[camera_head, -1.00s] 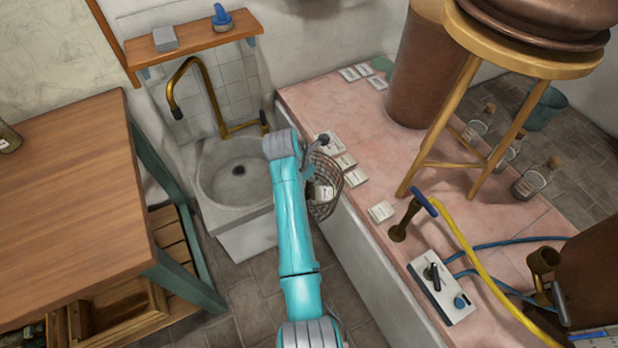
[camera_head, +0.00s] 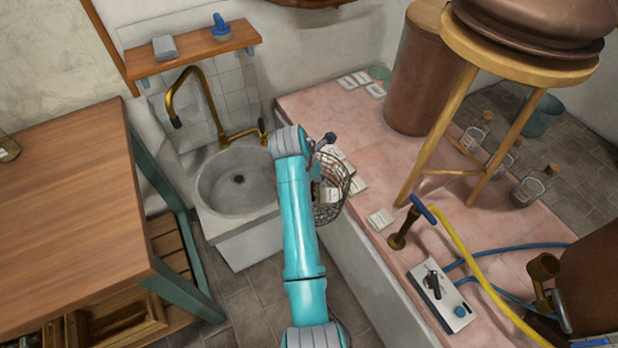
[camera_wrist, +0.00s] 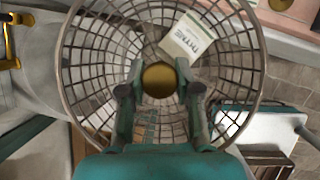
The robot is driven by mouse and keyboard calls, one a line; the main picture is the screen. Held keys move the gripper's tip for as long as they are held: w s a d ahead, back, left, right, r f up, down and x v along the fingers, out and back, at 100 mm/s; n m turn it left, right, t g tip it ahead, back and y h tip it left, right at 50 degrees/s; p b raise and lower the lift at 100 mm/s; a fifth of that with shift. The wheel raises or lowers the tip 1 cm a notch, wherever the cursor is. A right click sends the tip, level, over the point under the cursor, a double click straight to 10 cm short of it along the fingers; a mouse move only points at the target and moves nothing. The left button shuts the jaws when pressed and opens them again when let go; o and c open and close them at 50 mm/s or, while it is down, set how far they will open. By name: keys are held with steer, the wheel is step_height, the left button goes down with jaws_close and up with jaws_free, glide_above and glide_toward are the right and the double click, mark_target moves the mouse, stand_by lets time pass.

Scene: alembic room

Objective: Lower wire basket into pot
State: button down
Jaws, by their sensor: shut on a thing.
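The wire basket (camera_head: 345,186) is a round, open mesh of dark wire. It hangs at the end of my arm, above the near-left edge of the pink-tiled counter. In the wrist view the basket (camera_wrist: 90,45) opens toward the camera, with a white packet (camera_wrist: 188,40) against its inside wall. My gripper (camera_wrist: 159,74) is shut on a round, brass-coloured knob (camera_wrist: 159,82) in the middle of the basket; my arm partly hides this in the head view. A copper vessel (camera_head: 540,22) stands on a wooden stool; I cannot tell whether it is the pot.
A large brown cylinder (camera_head: 425,80) stands at the counter's back. A burner-like brass piece (camera_head: 403,228), a control box (camera_head: 441,295) and hoses are at right. A stone sink (camera_head: 238,180) and wooden table (camera_head: 65,200) are at left.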

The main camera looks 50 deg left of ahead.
steer(key=w+d+r, duration=0.2)
steer(key=w+d, duration=0.3)
steer(key=w, duration=0.2)
steer(key=shift+w+r, duration=0.3)
steer(key=shift+w, duration=0.1)
stand_by(0.5)
steer(key=s+d+r, duration=0.2)
steer(key=s+r, duration=0.2)
steer(key=s, duration=0.2)
steer(key=shift+s+d, duration=0.3)
steer(key=shift+s, duration=0.05)
stand_by(1.1)
stand_by(1.1)
